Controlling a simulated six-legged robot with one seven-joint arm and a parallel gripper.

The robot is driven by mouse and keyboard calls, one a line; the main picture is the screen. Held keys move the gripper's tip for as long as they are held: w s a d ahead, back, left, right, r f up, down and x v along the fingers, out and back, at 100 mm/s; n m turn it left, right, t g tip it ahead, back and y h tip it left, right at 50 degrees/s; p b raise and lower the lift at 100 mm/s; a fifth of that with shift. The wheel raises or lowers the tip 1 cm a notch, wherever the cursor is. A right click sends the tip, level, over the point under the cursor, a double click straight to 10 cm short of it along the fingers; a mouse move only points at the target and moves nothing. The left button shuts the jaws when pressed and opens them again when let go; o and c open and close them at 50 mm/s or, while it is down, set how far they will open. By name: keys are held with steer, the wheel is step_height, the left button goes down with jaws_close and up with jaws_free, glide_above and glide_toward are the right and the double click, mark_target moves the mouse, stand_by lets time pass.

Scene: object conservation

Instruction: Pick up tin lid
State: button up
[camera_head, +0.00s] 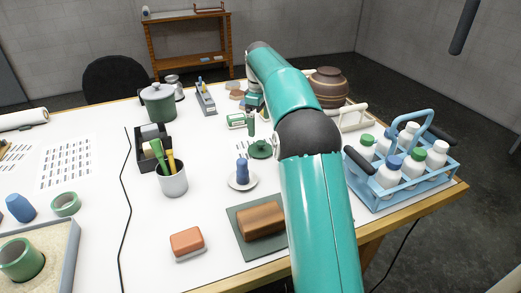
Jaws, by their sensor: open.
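A small dark green round piece with a raised middle (260,149) lies on the white table, left of my arm's dark elbow. It looks like a lid, but I cannot tell for sure that it is the tin lid. A green pot with its own knobbed lid (158,101) stands at the back left. My arm reaches over the table, and its far end bends down near the back middle. My gripper (253,108) is small and partly hidden there by my arm. It is open, behind the dark green piece, with no object visible in it.
A blue figure on a saucer (243,187), a grey cup with brushes (172,181) and a brown block on a green mat (239,246) stand nearby. A blue bottle crate (420,186) is at right. A brown jar (327,88) stands behind my arm. A black cable crosses the left side.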

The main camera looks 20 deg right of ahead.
mark_target(260, 142)
steer(key=f, duration=1)
steer(key=shift+d, duration=0.2)
steer(key=shift+c, duration=0.4)
steer(key=c, duration=0.8)
